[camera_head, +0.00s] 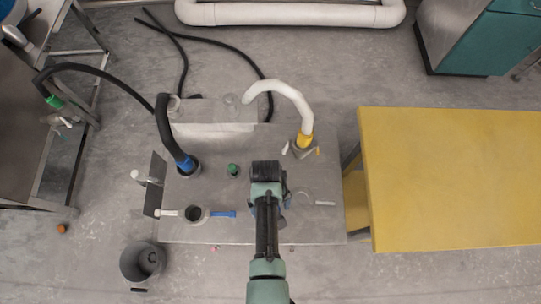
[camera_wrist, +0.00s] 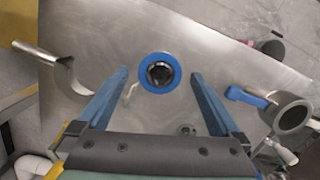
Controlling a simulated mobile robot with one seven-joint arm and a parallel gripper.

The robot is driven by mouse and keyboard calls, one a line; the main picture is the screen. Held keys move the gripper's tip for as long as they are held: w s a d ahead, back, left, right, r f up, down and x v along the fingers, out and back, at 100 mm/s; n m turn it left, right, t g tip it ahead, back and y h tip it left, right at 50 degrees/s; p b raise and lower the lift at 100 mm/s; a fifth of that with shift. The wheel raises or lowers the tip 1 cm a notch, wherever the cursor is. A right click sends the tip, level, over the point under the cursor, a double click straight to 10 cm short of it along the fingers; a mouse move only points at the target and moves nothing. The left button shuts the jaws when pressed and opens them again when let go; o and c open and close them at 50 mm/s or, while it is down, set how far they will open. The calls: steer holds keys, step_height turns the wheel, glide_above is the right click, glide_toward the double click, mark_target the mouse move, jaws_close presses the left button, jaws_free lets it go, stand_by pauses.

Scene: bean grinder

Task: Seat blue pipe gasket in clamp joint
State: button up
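The blue pipe gasket (camera_wrist: 142,73), a blue ring around a dark shiny centre, shows on the metal table in the wrist view. It is hidden under my arm in the head view. My gripper (camera_wrist: 160,76) is open, its two blue fingers on either side of the gasket in the picture with visible gaps. Contact and height above the table cannot be told. A grey ring-shaped clamp with a blue handle (camera_wrist: 245,97) lies to the right; it also shows in the head view (camera_head: 222,213). An open silver clamp part (camera_wrist: 65,72) lies to the left.
A black hose (camera_head: 165,125) with a blue end and a white pipe (camera_head: 287,88) with a yellow end stand at the table's back. A small green-topped object (camera_head: 232,169) is between them. A yellow table (camera_head: 450,180) stands right; a grey bin (camera_head: 137,262) is on the floor.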

step_height(320, 180, up, 13)
steer(key=w+p, duration=0.1)
steer(key=w, duration=0.1)
steer(key=shift+a, duration=0.25)
steer(key=shift+f, duration=0.1)
stand_by(0.5)
